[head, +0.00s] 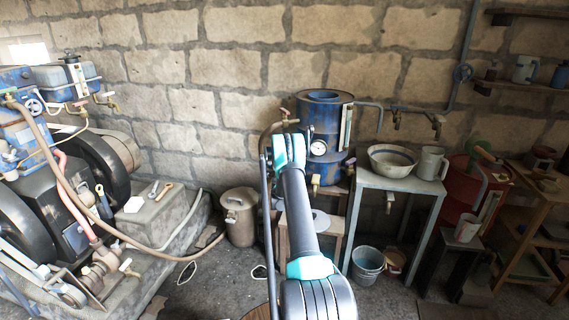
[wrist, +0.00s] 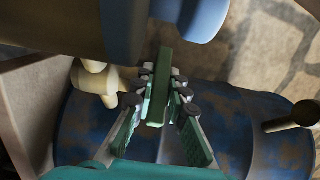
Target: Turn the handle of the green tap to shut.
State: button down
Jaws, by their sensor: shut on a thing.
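In the wrist view, a narrow flat green handle (wrist: 160,92) stands between the two fingers of my gripper (wrist: 162,80). The fingers are closed on it from both sides, with pads touching or nearly touching it. The body of the tap under the handle is hidden. In the head view, my arm reaches forward to the rusty blue tank (head: 325,105) with a round gauge (head: 318,147). There my gripper and the green handle are hidden behind my own arm. Which way the handle is turned relative to its pipe cannot be told.
In the wrist view, a cream tap-like fitting (wrist: 95,82) is close left of the fingers, and a round-ended peg (wrist: 305,114) is at right. In the head view, a metal table (head: 400,184) with a bowl (head: 392,159) and jug (head: 431,163) stands right of the tank.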

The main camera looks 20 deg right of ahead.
jog(key=shift+m+g+h, duration=0.5)
jog(key=shift+m+h, duration=0.1)
jog(key=shift+h, duration=0.2)
jog(key=c, duration=1.5)
grip_release()
jog(key=shift+c, duration=0.2)
jog(key=shift+s, duration=0.1)
jog(key=v, duration=1.2)
jog(key=shift+a, duration=0.1)
